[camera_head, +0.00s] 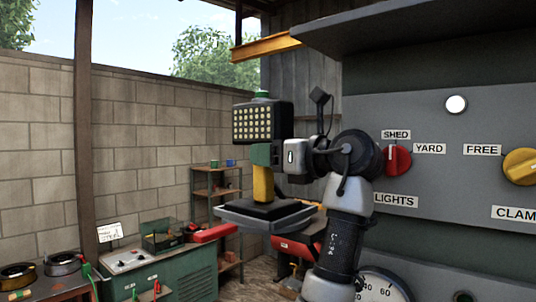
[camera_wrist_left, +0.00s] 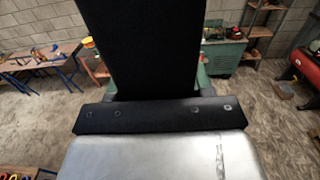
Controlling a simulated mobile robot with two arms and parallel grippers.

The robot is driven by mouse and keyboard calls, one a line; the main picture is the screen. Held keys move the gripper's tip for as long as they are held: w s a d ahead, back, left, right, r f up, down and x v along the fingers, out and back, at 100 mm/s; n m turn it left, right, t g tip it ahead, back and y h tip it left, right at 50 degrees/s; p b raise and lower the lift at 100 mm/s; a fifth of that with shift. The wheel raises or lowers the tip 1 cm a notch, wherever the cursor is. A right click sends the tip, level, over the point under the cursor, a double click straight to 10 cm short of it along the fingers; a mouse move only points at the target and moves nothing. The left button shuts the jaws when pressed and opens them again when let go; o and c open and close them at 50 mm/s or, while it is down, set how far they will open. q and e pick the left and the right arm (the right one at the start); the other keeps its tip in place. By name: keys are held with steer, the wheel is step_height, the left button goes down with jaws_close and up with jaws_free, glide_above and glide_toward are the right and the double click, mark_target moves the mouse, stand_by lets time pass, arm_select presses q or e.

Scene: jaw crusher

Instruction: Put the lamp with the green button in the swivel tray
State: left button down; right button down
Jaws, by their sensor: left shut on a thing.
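The lamp (camera_head: 263,122) has a black head with rows of pale lights, a green button (camera_head: 262,94) on top, a yellow handle (camera_head: 263,186) and a black base. My left gripper (camera_head: 264,155) is shut on the upper handle, just below the head, coming from the right. The lamp is upright, its base within the outline of the grey swivel tray (camera_head: 232,214); I cannot tell whether it touches the tray floor. In the left wrist view, a broad black shape (camera_wrist_left: 145,45) stands in front of the gripper and hides its fingers. My right gripper is not in view.
A grey control panel (camera_head: 450,185) with a red knob (camera_head: 397,160) and a yellow knob (camera_head: 521,166) stands close on the right. A green workbench (camera_head: 180,272) and shelves (camera_head: 216,194) stand behind, along the block wall. A yellow beam (camera_head: 265,47) is above the lamp.

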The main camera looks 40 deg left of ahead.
arm_select(q)
steer(key=c, duration=0.7)
jaws_free()
steer(key=shift+d, duration=0.45)
steer(key=shift+o, duration=1.4)
steer(key=shift+s+d+r, duration=0.1)
steer(key=shift+d, duration=0.1)
steer(key=shift+a, duration=0.3)
steer(key=shift+d+f+b, duration=0.2)
steer(key=shift+d+b, duration=0.2)
steer(key=d+b, duration=0.2)
steer(key=d, duration=0.4)
steer(key=shift+s+d+r+b, duration=0.15)
steer(key=shift+s+d+b, duration=0.15)
steer(key=shift+d+b, duration=0.1)
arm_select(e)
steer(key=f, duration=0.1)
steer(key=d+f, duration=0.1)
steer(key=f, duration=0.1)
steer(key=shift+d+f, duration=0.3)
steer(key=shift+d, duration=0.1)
